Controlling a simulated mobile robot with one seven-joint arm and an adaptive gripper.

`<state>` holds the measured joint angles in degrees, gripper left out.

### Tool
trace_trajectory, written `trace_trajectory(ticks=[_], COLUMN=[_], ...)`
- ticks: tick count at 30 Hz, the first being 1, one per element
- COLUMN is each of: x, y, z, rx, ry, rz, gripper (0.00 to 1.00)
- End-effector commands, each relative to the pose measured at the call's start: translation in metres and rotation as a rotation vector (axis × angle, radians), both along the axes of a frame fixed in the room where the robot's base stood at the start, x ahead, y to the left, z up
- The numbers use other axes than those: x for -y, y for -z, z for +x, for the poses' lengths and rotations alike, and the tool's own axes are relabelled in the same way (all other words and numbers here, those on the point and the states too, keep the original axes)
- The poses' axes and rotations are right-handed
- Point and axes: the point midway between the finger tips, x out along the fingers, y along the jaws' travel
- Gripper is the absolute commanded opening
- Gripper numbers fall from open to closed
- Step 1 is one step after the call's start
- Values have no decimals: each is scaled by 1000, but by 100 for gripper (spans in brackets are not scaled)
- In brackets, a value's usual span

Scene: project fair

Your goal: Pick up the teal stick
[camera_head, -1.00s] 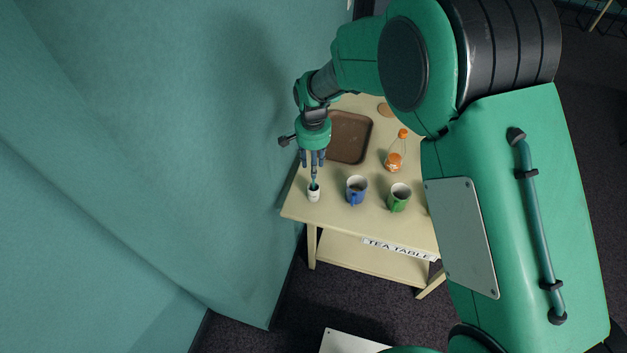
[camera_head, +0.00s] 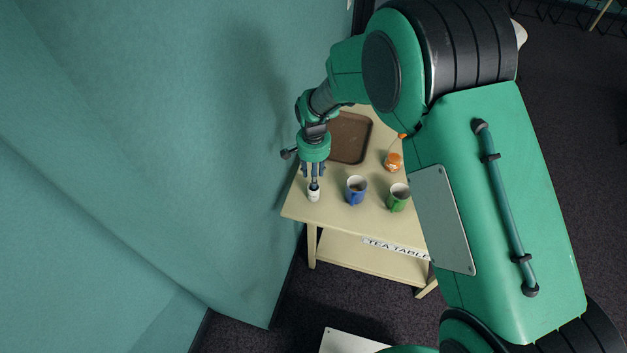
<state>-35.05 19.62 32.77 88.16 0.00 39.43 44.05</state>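The teal stick (camera_head: 314,181) stands in a small white cup (camera_head: 313,195) near the left front corner of the tea table (camera_head: 333,209). Only a short, dark-looking part of the stick shows above the cup. My gripper (camera_head: 314,175) points down right over the cup, with its fingers apart on either side of the stick's upper part. The fingers look open; I cannot tell whether any of them touches the stick. The stick's lower end is hidden in the cup.
A blue mug (camera_head: 356,190) and a green mug (camera_head: 398,198) stand right of the cup.

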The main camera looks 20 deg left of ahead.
Motion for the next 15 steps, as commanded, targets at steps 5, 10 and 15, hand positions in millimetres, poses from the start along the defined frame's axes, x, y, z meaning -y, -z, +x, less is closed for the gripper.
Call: trace_trajectory(ticks=[5, 10, 15], x=[0, 0, 0], y=[0, 0, 0], z=[0, 0, 0], rx=[0, 0, 0], ry=[0, 0, 0], rz=[0, 0, 0], gripper=[36, 20, 2])
